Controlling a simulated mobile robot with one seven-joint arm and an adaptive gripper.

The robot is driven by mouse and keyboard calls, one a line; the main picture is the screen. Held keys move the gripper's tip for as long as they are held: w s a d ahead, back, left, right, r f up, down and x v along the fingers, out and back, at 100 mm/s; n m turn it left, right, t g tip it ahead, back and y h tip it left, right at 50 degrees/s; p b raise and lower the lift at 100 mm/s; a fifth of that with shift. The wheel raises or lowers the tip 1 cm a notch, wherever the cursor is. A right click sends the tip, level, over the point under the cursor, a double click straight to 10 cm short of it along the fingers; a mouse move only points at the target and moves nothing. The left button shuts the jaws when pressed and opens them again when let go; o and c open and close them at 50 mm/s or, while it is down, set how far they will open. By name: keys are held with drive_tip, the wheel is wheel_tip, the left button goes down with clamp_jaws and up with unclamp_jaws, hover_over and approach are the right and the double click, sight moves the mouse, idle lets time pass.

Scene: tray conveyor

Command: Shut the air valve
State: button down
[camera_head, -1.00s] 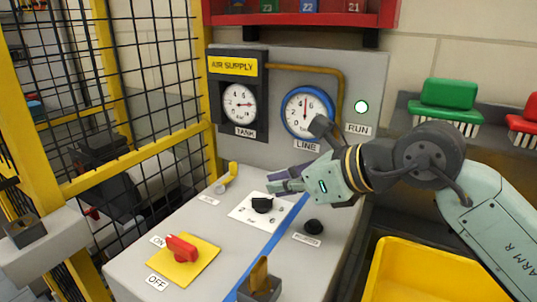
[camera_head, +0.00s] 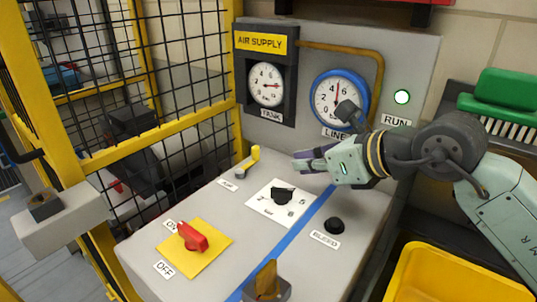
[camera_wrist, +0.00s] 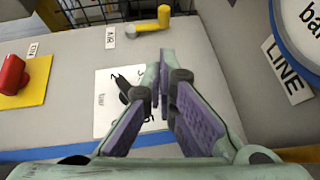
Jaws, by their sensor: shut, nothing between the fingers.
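A small valve with a yellow lever (camera_head: 250,160) stands at the back left of the grey console, its raised yellow end toward the right. It also shows at the top of the wrist view (camera_wrist: 147,25), beside a label that reads AIR (camera_wrist: 110,37). My gripper (camera_head: 297,161) is shut and empty above the back of the console, right of the yellow lever and apart from it. In the wrist view my gripper (camera_wrist: 160,65) has its fingertips together over the white dial plate, short of the lever.
A black selector knob (camera_head: 283,194), a red ON/OFF switch (camera_head: 193,237) and a black BLEED knob (camera_head: 334,225) stand up from the console. The LINE gauge (camera_head: 339,97) is behind my wrist. A mesh fence (camera_head: 190,70) borders the left. A yellow bin (camera_head: 440,275) is at lower right.

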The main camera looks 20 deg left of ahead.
drive_tip(key=p, duration=0.4)
approach(257, 160)
drive_tip(key=x, duration=0.5)
drive_tip(key=shift+a+f, duration=0.1)
drive_tip(key=shift+a, duration=0.15)
drive_tip(key=shift+w+f+b, duration=0.1)
drive_tip(key=shift+w+b, duration=0.1)
drive_tip(key=shift+b, duration=0.6)
